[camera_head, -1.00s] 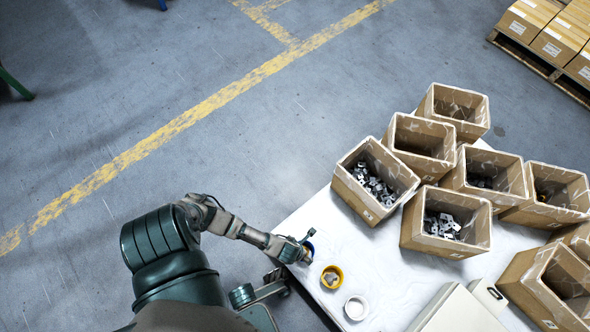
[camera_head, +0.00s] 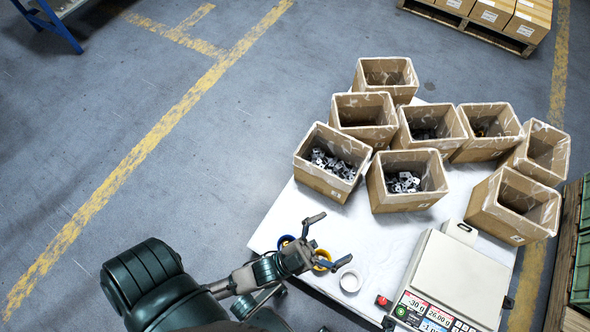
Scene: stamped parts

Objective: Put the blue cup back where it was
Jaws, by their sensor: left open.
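The blue cup (camera_head: 284,242) stands on the left part of the white table (camera_head: 385,240), partly hidden behind my left gripper. My left gripper (camera_head: 337,238) is open, its two fingers spread toward the right with nothing between them. The gripper's body lies in front of the blue cup in the view; I cannot tell if they touch. A yellow cup (camera_head: 329,257) is partly covered by the lower finger. A white cup (camera_head: 350,281) stands to its lower right. My right gripper is not in view.
Several cardboard boxes fill the table's back, some with metal parts, such as the front box (camera_head: 405,203). White table surface is free between cups and boxes.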

